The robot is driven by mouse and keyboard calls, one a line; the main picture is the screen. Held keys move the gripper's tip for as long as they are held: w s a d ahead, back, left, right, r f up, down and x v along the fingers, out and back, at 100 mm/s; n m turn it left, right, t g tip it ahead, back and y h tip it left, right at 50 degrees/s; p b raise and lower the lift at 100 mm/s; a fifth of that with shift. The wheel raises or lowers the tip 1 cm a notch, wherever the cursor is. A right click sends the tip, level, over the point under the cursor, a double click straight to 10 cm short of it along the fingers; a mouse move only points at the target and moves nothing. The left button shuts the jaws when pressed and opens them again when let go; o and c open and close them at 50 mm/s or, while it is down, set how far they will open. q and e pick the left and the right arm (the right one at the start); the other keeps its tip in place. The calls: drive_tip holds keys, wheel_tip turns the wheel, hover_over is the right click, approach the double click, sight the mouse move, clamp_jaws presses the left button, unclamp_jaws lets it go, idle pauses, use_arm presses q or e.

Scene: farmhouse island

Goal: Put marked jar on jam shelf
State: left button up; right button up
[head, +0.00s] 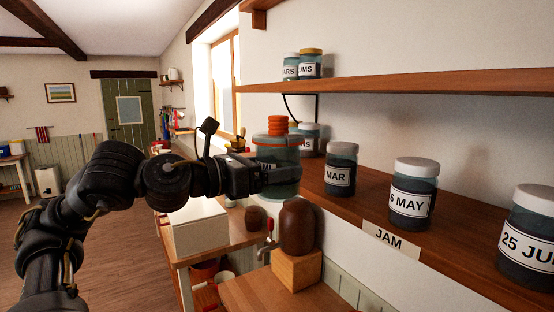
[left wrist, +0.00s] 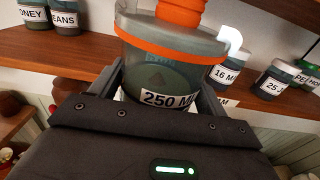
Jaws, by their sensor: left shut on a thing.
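My left gripper (head: 285,175) is shut on a clear teal jar (head: 284,152) with an orange band and an orange knobbed top. In the left wrist view the held jar (left wrist: 160,72) is labelled "250 M…" and has a dark triangular mark. It looks roughly upright, held in the air by the near left end of the jam shelf (head: 345,205). The shelf's front carries a "JAM" tag (head: 390,240). On it stand a MAR jar (head: 341,168), a MAY jar (head: 412,195) and a JUN jar (head: 530,240). My right gripper is not in view.
An upper shelf (head: 400,84) with small jars (head: 310,65) runs above, limiting height. A whitish-lidded jar (head: 309,138) stands behind the held one. Below are a brown rounded vessel (head: 298,227) on a wooden block (head: 297,268) and a white box (head: 198,230). Bare shelf shows between the jars.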

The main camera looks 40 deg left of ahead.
use_arm(q)
drive_tip(key=shift+a+r, duration=0.15)
drive_tip(key=shift+r, duration=0.15)
drive_tip(key=shift+s, duration=0.1)
drive_tip(key=shift+f+b, duration=0.1)
drive_tip(key=shift+b, duration=0.25)
drive_tip(key=shift+w+a, duration=0.1)
drive_tip(key=shift+w, duration=0.2)
drive_tip(key=w+a+b, duration=0.1)
drive_tip(key=w+a, duration=0.1)
drive_tip(key=w, duration=0.3)
drive_tip(key=w+a, duration=0.3)
drive_tip(key=w, duration=0.3)
drive_tip(key=w+a+f+b, duration=0.1)
drive_tip(key=w+a, duration=0.2)
drive_tip(key=w, duration=0.3)
drive_tip(key=shift+a+f+b, duration=0.1)
drive_tip(key=shift+b, duration=0.25)
drive_tip(key=shift+w+a+f, duration=0.1)
drive_tip(key=shift+w+a, duration=0.15)
drive_tip(key=shift+w, duration=0.3)
drive_tip(key=shift+w+a+f, duration=0.1)
drive_tip(key=shift+w+a, duration=0.15)
drive_tip(key=shift+w, duration=0.3)
drive_tip(key=shift+f, duration=0.6)
